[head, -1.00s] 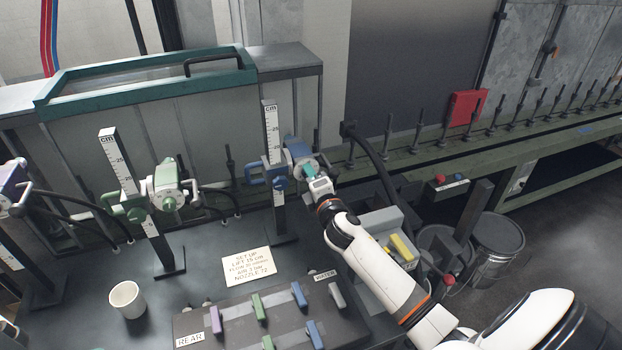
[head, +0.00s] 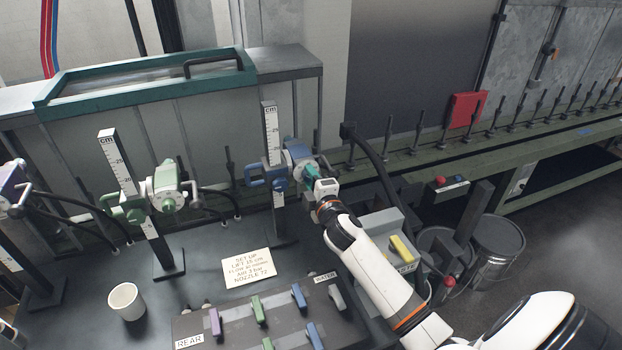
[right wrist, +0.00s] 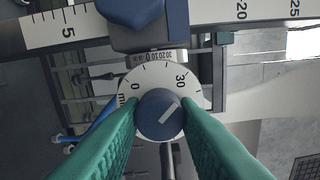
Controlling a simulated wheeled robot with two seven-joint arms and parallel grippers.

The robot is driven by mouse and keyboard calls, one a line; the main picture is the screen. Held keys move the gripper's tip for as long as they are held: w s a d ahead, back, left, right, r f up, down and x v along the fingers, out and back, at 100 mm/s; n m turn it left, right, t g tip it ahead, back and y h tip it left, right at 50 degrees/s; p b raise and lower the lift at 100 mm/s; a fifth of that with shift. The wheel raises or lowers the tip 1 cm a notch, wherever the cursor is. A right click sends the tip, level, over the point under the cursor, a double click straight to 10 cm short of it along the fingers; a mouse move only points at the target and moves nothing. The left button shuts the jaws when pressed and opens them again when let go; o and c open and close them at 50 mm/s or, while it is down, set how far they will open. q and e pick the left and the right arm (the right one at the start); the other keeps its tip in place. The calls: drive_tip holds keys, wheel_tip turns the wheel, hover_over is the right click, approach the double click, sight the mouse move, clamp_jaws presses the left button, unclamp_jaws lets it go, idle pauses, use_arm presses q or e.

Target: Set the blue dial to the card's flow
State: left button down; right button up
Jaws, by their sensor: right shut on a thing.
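The blue dial (right wrist: 158,115) is a round knob with a light pointer line, on a white scale disc (right wrist: 150,78) marked 0 and 30. The line slants up and right, towards the 30 side. My right gripper (right wrist: 161,108) is shut on the knob, one green finger on each side. In the head view my right gripper (head: 311,170) is at the blue spindle unit (head: 298,152), hiding most of the dial. The card (head: 248,267) lies on the bench; its flow line is too small to read surely. My left gripper is not in view.
A green unit (head: 167,187) on a ruler post stands to the left. A white cup (head: 126,301) and a lever panel (head: 235,325) are at the front. A black hose (head: 372,150) arches right of the blue unit. Bare bench lies left of the card.

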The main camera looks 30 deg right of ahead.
drive_tip(key=o, duration=1)
drive_tip(key=shift+c, duration=0.2)
drive_tip(key=shift+s, duration=0.15)
drive_tip(key=b+v, duration=0.3)
drive_tip(key=v, duration=0.8)
drive_tip(key=shift+s, duration=0.4)
drive_tip(key=shift+a, duration=0.15)
